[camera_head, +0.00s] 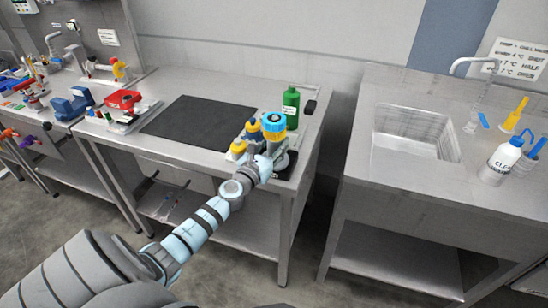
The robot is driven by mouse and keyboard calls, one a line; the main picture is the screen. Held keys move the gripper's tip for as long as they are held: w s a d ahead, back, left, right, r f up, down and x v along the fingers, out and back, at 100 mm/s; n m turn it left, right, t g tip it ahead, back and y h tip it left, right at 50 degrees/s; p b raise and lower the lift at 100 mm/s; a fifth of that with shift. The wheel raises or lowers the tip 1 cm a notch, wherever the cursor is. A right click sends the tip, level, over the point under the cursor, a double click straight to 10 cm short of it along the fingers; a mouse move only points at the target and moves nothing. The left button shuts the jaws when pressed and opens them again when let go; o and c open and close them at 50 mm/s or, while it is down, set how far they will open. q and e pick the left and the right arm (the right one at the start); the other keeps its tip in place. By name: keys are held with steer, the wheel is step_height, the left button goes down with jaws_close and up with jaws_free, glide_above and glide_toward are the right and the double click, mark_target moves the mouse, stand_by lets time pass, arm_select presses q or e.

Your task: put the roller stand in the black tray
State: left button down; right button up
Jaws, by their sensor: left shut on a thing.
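My left gripper (264,157) reaches over the front right corner of the middle steel table. It is shut on what looks like the roller stand (273,122), a piece with a blue ring top with yellow in it. Its lower part is hidden by the gripper and nearby things. A dark, low piece that looks like the black tray (290,166) shows at the table corner, just right of the gripper and mostly covered. I cannot tell whether the stand touches it. My right gripper is not in view.
A green bottle (291,107) stands just behind the gripper. Yellow-and-dark bottles (239,147) stand close on its left. A dark mat (198,121) lies bare mid-table. A red bin (123,101) is at left. A sink (412,135) and white bottle (501,160) are on the right counter.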

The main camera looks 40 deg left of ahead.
arm_select(q)
steer(key=shift+f, duration=0.95)
steer(key=shift+r, duration=0.3)
steer(key=shift+f, duration=0.25)
steer(key=c, duration=1)
jaws_free()
steer(key=shift+r, duration=0.1)
